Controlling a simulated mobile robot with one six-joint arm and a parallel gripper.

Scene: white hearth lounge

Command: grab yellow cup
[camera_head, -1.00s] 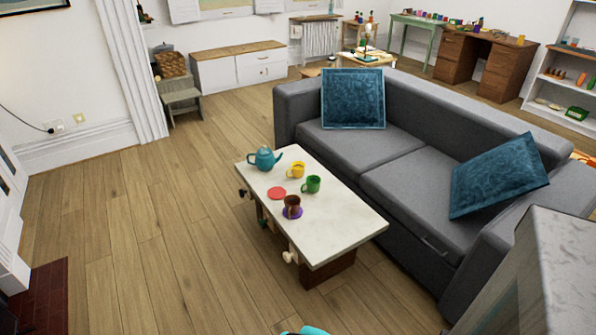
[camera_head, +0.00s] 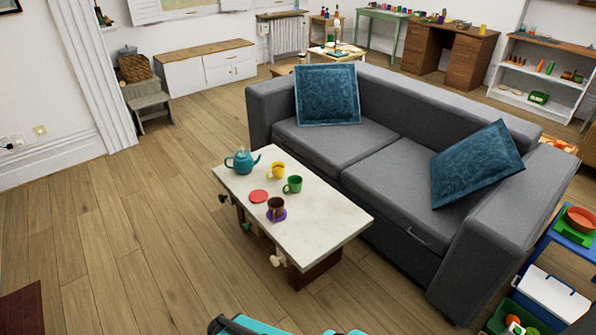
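The yellow cup (camera_head: 277,170) stands upright on the white-topped coffee table (camera_head: 325,222), towards its far end. It is to the right of a teal teapot (camera_head: 240,162). A green cup (camera_head: 292,185) stands a little nearer and to its right. A brown cup (camera_head: 276,206) stands on a purple coaster nearer still, and a flat red disc (camera_head: 259,197) lies to the left of the cups. Teal and black parts of my own body show at the bottom edge, short of the table. My gripper's fingers are not visible.
A grey sofa (camera_head: 369,142) with two blue cushions runs along the table's right side. Knobs stick out from the table's near left side. Bins and a blue stand (camera_head: 573,228) are at the lower right. The wooden floor (camera_head: 130,225) left of the table is clear.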

